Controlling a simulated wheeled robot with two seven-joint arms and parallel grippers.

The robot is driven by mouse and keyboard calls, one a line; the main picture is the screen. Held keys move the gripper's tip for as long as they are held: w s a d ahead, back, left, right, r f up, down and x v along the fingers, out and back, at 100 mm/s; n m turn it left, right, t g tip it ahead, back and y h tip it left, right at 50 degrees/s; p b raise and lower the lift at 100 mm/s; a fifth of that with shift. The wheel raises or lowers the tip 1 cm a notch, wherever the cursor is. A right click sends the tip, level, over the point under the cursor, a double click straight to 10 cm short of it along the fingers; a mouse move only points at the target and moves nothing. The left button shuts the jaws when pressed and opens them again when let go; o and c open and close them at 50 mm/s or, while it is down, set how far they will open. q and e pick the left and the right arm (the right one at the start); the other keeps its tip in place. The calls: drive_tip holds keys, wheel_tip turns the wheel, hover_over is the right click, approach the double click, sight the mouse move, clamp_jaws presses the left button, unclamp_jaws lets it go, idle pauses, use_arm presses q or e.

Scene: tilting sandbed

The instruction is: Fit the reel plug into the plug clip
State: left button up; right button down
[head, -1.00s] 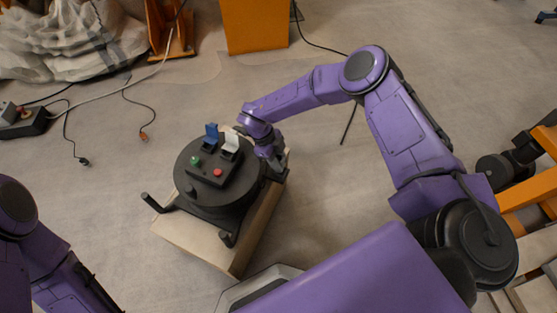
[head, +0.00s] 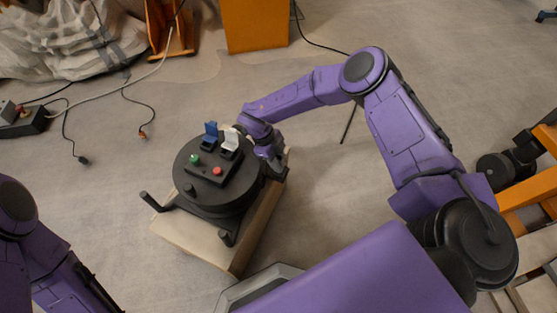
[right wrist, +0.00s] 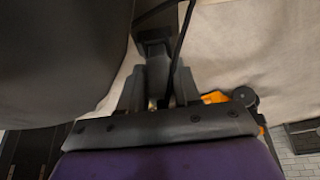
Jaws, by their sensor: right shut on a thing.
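The black round reel (head: 190,196) stands on a pale wooden block near the middle of the head view. My right gripper (head: 279,172) is at the reel's right side, close to its rim. In the right wrist view my right gripper (right wrist: 158,92) is shut on a dark block, which looks like the reel plug (right wrist: 155,48). A thin black cable runs up beside it. The plug is hidden by the gripper in the head view. I cannot make out the plug clip or whether the plug touches it. My left arm shows at lower left; its gripper is out of view.
A blue flap (head: 210,133), a white flap (head: 230,141), a green button (head: 194,159) and a red button (head: 217,171) sit on top of the reel. Loose cables lie on the floor at left. An orange stand (head: 254,25) is behind. The floor right of the reel is mostly clear.

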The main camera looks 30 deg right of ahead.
drive_tip(key=c, duration=0.7)
unclamp_jaws()
drive_tip(key=p+v, duration=0.1)
drive_tip(key=v, duration=0.9)
drive_tip(key=shift+a+r+p, duration=0.1)
drive_tip(key=shift+r+p, duration=0.15)
drive_tip(key=shift+p, duration=0.15)
